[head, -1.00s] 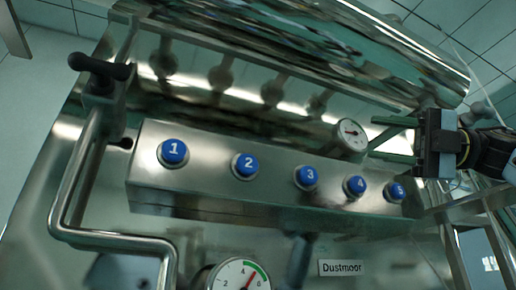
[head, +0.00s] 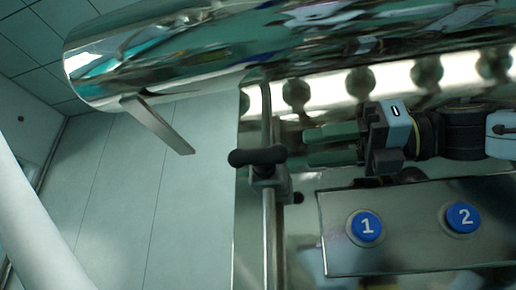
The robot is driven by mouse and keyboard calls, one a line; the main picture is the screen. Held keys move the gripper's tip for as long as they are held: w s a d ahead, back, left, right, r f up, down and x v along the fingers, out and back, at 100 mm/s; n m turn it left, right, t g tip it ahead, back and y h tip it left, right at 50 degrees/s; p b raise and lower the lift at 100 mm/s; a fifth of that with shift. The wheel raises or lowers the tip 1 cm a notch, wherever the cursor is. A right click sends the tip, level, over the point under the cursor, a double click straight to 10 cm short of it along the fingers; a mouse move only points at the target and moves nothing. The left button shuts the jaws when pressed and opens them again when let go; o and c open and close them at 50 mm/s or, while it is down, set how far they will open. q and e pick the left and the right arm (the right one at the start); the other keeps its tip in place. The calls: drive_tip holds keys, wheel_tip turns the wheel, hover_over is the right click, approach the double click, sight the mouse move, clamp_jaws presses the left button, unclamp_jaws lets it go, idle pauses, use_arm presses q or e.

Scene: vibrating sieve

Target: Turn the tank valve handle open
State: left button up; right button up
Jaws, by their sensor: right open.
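The black T-shaped valve handle (head: 257,157) sits on a thin vertical metal pipe (head: 268,235), left of the button panel. Its bar lies roughly level in the picture. My right gripper (head: 306,147) comes in from the right with its two green fingers apart, one above the other. The fingertips point left and end just right of the handle's bar, with a small gap in the picture. Nothing shows between the fingers. My left gripper is not in view.
A steel panel (head: 405,258) with blue buttons (head: 366,226) lies below my right gripper. A large polished cylinder (head: 200,50) crosses the top, with a flat grey bar (head: 160,126) hanging from it.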

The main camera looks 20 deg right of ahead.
sight(259, 156)
drive_tip(key=p+x, duration=0.2)
drive_tip(key=x, duration=0.6)
drive_tip(key=shift+w+a, duration=0.15)
drive_tip(key=shift+a, duration=0.05)
drive_tip(key=shift+w+a, duration=0.35)
drive_tip(key=shift+a, duration=0.2)
drive_tip(key=shift+c, duration=0.2)
clamp_jaws()
drive_tip(key=shift+d+f+b, duration=0.1)
drive_tip(key=shift+f+b, duration=0.1)
drive_tip(key=shift+b, duration=0.75)
drive_tip(key=shift+r+t+y+b, duration=0.15)
drive_tip(key=shift+t+y+b, duration=0.3)
drive_tip(key=shift+b, duration=0.35)
drive_tip(key=shift+r, duration=0.1)
drive_tip(key=shift+o, duration=0.2)
unclamp_jaws()
